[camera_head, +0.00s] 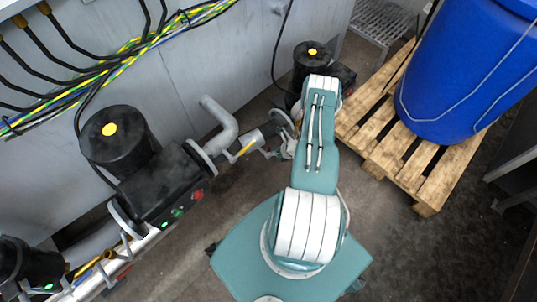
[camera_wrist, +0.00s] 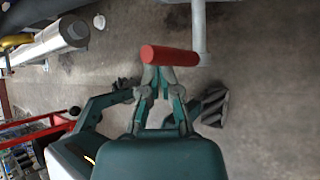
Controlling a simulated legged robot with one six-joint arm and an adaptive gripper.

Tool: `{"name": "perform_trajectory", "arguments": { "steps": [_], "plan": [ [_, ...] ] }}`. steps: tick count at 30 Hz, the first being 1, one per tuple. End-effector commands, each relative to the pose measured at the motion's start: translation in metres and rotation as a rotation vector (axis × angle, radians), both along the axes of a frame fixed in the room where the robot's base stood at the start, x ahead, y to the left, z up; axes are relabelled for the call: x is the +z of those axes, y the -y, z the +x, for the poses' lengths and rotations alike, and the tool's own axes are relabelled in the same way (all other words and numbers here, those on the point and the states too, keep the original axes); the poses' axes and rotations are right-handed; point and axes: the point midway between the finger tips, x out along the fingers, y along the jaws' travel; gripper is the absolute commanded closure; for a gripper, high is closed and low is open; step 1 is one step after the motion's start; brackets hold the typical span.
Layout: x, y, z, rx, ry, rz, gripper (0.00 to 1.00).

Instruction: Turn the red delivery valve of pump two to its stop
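A red cylindrical handle (camera_wrist: 168,55) lies level across the upper middle of the wrist view. Its right end meets a grey rod (camera_wrist: 199,25) that runs up out of the picture. My gripper (camera_wrist: 159,76) is right at the handle, with its two fingers drawn close together. The handle covers the fingertips, so I cannot tell whether they clasp it or only touch it. In the head view my arm hides my gripper and the red handle.
In the head view a black pump (camera_head: 165,185) with pipes stands along the grey cabinet wall (camera_head: 225,60), and another pump (camera_head: 312,58) stands farther back. A blue drum (camera_head: 470,75) sits on a wooden pallet (camera_head: 385,150) at right. Dark floor (camera_head: 400,245) lies open at lower right.

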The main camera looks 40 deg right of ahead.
Motion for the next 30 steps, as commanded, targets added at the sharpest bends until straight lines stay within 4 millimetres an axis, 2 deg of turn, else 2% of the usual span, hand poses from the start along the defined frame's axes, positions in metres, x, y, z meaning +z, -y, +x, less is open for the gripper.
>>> {"name": "perform_trajectory", "arguments": {
  "steps": [1,15,21,30],
  "plan": [
    [0.012,0.012,0.008,-0.011,0.018,-0.017,1.0],
    [0.086,0.001,0.005,0.001,0.013,-0.008,1.0],
    [0.097,-0.002,0.003,0.003,0.009,-0.003,1.0],
    [0.097,-0.003,0.003,0.005,0.008,-0.001,1.0]
  ]
}}
